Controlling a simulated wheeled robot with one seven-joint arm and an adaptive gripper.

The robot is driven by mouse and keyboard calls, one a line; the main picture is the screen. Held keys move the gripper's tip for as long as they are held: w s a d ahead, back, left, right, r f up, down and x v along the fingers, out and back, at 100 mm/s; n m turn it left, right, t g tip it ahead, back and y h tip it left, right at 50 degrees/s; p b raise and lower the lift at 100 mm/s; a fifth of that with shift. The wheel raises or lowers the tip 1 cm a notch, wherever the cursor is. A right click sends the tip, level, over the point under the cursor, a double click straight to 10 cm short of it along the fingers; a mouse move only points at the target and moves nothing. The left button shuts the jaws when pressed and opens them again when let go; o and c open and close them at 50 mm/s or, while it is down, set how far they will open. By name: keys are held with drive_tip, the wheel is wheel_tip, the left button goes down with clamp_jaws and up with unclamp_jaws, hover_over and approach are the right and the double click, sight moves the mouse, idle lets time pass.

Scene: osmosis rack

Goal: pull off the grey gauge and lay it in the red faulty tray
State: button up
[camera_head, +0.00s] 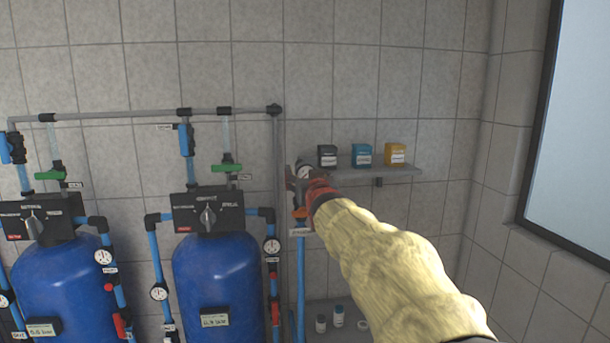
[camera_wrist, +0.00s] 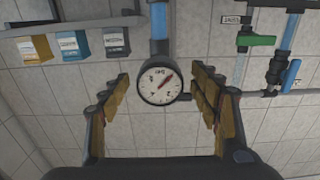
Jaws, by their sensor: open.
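A round gauge with a dark grey rim, white face and red needle (camera_wrist: 161,84) sits on the end of a blue pipe in the wrist view. In the head view the gauge (camera_head: 304,172) is partly hidden by my gripper, left of the wall shelf. My gripper (camera_head: 297,186) is open. In the wrist view its two padded fingers (camera_wrist: 160,76) stand on either side of the gauge, with a visible gap on each side. I see no red tray in either view.
The wall shelf (camera_head: 375,172) holds black, blue and yellow boxes close to my gripper. Blue tanks (camera_head: 215,285) with pipes and other gauges (camera_head: 272,246) stand at left. A lower shelf (camera_head: 350,308) holds small jars. A grey vertical pipe (camera_head: 279,160) runs just left of my gripper.

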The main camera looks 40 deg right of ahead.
sight(306, 175)
drive_tip(key=shift+c, duration=0.8)
drive_tip(key=c, duration=1.4)
drive_tip(key=shift+s, duration=0.1)
drive_tip(key=shift+b+v, duration=0.6)
drive_tip(key=shift+v, duration=2.3)
